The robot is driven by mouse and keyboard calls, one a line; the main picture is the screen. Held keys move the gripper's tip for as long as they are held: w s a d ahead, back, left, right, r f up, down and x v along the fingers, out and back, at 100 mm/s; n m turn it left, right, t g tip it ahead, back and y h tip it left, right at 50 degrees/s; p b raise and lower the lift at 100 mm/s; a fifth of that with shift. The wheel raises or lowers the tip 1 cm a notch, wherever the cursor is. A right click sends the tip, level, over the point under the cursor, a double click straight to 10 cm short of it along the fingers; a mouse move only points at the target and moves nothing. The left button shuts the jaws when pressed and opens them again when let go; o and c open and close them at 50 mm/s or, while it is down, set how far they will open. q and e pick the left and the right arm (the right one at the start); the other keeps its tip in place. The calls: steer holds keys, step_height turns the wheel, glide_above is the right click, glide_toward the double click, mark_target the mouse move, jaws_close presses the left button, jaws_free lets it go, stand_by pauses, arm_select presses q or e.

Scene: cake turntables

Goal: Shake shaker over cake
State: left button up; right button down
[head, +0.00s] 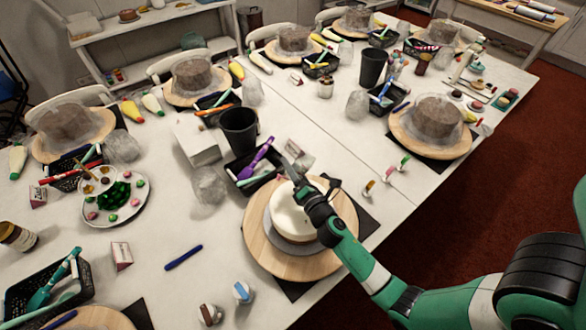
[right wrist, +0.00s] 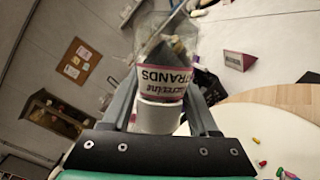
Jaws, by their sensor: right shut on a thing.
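The white cake (head: 293,214) sits on a round wooden turntable (head: 262,247) at the front middle of the table. My right gripper (head: 302,186) is over the cake's upper edge in the head view. It is shut on the shaker (right wrist: 163,88), a clear jar with a pink-and-white label and a white cap. The label reads upside down in the right wrist view, with the cap between the fingers. Several small coloured sprinkles (right wrist: 259,141) show on or near the pale cake surface there. The shaker is hard to make out in the head view. My left gripper is not in view.
A black basket (head: 241,168) with a purple tool and a black cup (head: 239,128) stand just behind the turntable. Other covered brown cakes (head: 434,116) line the table.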

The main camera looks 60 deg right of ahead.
steer(key=shift+r, duration=0.1)
steer(key=shift+s+d+r+p, duration=0.1)
steer(key=shift+d+r+p, duration=0.25)
steer(key=shift+p, duration=0.2)
steer(key=shift+f, duration=0.15)
steer(key=shift+a+f+b, duration=0.3)
steer(key=shift+f+b, duration=0.15)
steer(key=shift+b, duration=0.25)
steer(key=shift+r, duration=0.2)
steer(key=shift+a+r+n+t+b, duration=0.1)
steer(key=shift+n+t+b, duration=0.2)
steer(key=shift+n+b, duration=0.15)
